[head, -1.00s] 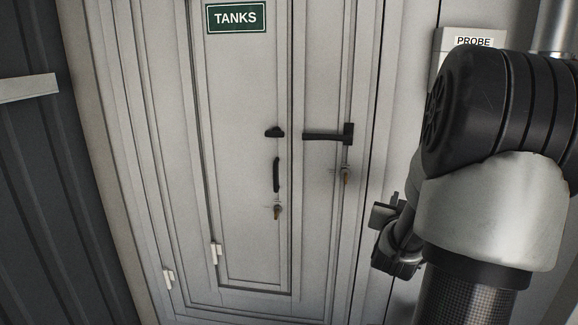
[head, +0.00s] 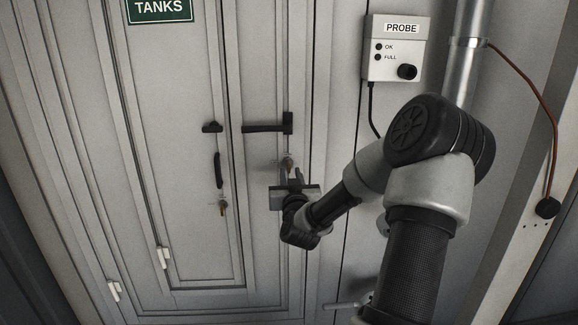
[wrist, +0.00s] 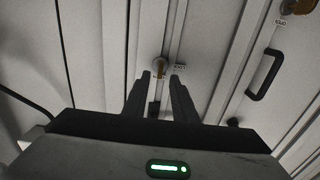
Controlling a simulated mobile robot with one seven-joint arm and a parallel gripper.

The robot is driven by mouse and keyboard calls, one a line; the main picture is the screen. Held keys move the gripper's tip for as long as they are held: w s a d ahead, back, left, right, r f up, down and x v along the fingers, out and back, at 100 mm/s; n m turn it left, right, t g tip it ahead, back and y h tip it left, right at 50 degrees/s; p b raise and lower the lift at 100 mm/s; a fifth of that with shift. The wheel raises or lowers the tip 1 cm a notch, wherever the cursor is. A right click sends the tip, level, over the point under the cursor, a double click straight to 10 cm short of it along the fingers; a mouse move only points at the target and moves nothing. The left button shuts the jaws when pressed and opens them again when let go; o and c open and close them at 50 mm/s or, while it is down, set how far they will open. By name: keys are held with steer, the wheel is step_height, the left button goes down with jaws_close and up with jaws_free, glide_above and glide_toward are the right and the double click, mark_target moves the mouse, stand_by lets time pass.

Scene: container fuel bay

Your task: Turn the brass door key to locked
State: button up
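Two brass keys sit in locks on the grey door (head: 190,240). One key (head: 288,163) is on the outer frame, below the black lever handle (head: 266,128); the other key (head: 222,206) is on the inner panel, below the black pull handle (head: 217,170). My gripper (head: 291,174) is just below the outer key. In the wrist view the gripper (wrist: 160,77) is open, with the outer key (wrist: 159,67) just beyond and between its fingertips. Contact does not show. The inner key (wrist: 288,6) is at the top right there.
A green TANKS sign (head: 159,10) is on the inner panel. A PROBE box (head: 396,48) with a black knob and cable hangs right of the door. A metal pipe (head: 467,60) and a red-brown cable (head: 540,95) are farther right. The wall's lower left is clear.

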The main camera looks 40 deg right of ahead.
mark_target(289, 168)
steer(key=x, duration=0.5)
steer(key=shift+w+d, duration=0.15)
steer(key=shift+w, duration=0.25)
jaws_close()
